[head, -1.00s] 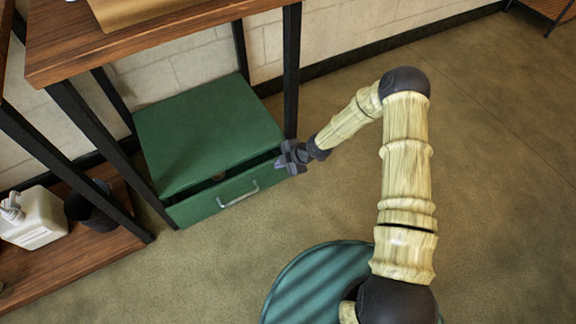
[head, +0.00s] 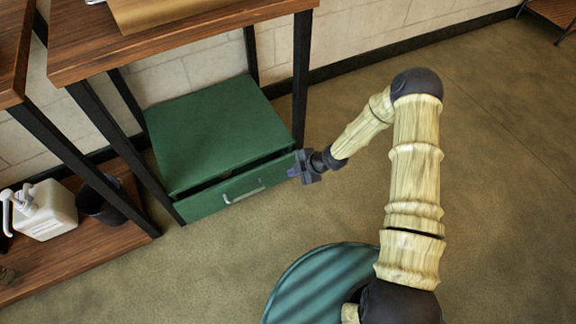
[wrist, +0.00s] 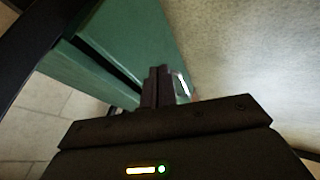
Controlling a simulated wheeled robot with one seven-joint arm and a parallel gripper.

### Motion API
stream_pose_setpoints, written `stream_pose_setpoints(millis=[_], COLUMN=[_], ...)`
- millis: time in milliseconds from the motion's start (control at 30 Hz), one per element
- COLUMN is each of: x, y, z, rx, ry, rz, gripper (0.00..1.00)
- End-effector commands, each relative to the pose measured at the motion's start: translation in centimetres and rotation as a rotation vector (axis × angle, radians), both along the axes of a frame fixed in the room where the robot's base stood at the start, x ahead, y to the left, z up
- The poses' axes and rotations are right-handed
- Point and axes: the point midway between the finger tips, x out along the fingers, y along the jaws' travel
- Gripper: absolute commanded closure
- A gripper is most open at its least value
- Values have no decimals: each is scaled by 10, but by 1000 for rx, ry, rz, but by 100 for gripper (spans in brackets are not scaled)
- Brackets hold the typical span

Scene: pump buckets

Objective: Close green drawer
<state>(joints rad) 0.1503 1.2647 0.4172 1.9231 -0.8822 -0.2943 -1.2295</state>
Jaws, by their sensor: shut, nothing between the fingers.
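The green drawer (head: 238,190) is slightly open at the front of a green cabinet (head: 212,135) on the floor under the wooden table. A dark gap shows between its front and the cabinet top, and a silver handle (head: 244,192) is on the front. My gripper (head: 293,172) is shut and empty at the right end of the drawer front. In the wrist view, the shut fingers (wrist: 157,86) overlap the drawer (wrist: 176,80) near its front. I cannot tell whether they touch it. The inside of the drawer is mostly hidden.
Black table legs (head: 302,80) stand close to the cabinet's sides. At left, a low wooden shelf (head: 65,262) holds a white pump bottle (head: 48,212) and a dark bucket (head: 100,203). The floor in front and to the right is open.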

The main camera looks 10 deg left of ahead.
Motion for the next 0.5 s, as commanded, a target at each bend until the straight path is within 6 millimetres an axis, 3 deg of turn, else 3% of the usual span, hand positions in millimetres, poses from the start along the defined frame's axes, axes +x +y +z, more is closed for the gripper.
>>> stream_pose_setpoints(millis=[33,200,500], x=[-1,-7,-14], y=[-7,-27,-48], z=[16,43,69], rx=[0,0,0], ry=[0,0,1], rz=[-4,-4,-3], gripper=[100,100,100])
